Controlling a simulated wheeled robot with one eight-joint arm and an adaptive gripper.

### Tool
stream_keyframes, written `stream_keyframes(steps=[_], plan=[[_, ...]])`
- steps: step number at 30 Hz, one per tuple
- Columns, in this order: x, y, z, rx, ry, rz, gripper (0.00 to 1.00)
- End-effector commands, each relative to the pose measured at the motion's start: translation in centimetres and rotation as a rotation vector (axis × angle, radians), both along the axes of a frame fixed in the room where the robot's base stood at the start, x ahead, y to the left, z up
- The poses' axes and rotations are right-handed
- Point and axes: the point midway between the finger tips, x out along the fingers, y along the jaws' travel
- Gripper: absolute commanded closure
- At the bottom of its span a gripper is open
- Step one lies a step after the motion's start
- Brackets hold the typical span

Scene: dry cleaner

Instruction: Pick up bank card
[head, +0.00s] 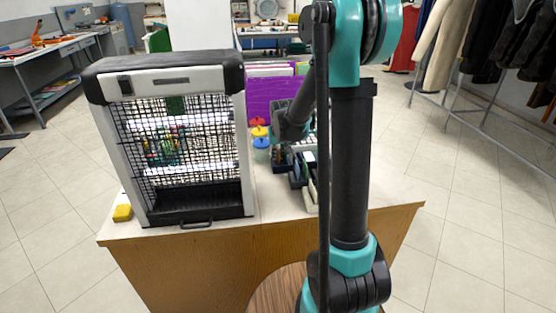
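I cannot make out a bank card in the head view. A wooden counter (185,252) with a pale top stands in front of me. My teal and black arm (350,170) rises in front of the counter's right part and hides some of its top. A grey part of my arm (292,120) reaches down over the counter behind the upright link. My gripper's fingers cannot be told apart from the dark items there, so its opening and contents are unclear.
A caged electric unit (185,140) fills the counter's left half, with a small yellow object (122,213) beside it. Red, yellow and blue round pieces (260,132), a purple panel (270,93) and dark trays (298,170) stand farther right. Clothes racks (470,95) stand at right; tiled floor is clear.

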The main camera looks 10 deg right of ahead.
Motion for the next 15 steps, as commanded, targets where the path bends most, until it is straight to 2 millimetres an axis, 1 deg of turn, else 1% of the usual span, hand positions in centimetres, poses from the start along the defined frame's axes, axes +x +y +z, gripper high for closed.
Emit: stream_keyframes(steps=[5, 6, 7, 15], plan=[[-0.03, -0.01, 0.01, 0.0, 0.0, 0.0, 0.93], [-0.03, -0.01, 0.01, 0.0, 0.0, 0.0, 0.98], [-0.02, -0.01, 0.01, 0.0, 0.0, 0.0, 1.0], [-0.02, -0.01, 0.03, 0.0, 0.0, 0.0, 1.0]])
